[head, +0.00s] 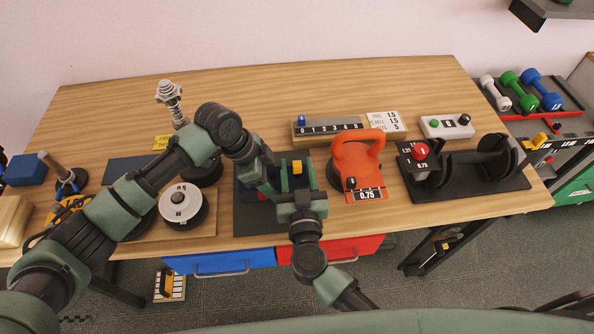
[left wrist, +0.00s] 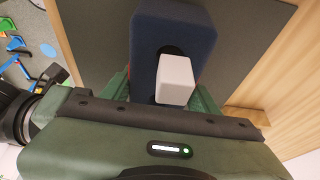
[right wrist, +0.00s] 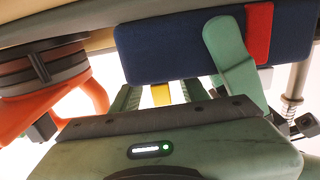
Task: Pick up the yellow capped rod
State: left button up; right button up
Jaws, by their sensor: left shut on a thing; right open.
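The yellow capped rod (head: 297,167) shows only as a yellow end beside a dark blue block. In the right wrist view that yellow end (right wrist: 161,95) lies between the fingers of my open right gripper (right wrist: 160,95); contact cannot be seen. My left gripper (head: 273,188) is shut on the dark blue block (left wrist: 170,30), which has a red band in the right wrist view (right wrist: 259,32). A white square end (left wrist: 176,80) stands out of a dark hole in the block. The arms hide most of the block in the head view.
A dark grey mat (head: 258,219) lies under the grippers. An orange kettlebell (head: 357,158) stands close on the right, and a white-topped weight (head: 183,206) on the left. A numbered rack (head: 330,130) is behind. Drawers (head: 222,262) are below the front edge.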

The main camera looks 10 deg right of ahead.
jog(key=shift+c, duration=0.4)
grip_shut()
jog(key=shift+r, duration=0.15)
notch_tip(320, 180, up, 10)
jog(key=shift+f, duration=0.1)
pick_arm(q)
jog(key=o, duration=1.7)
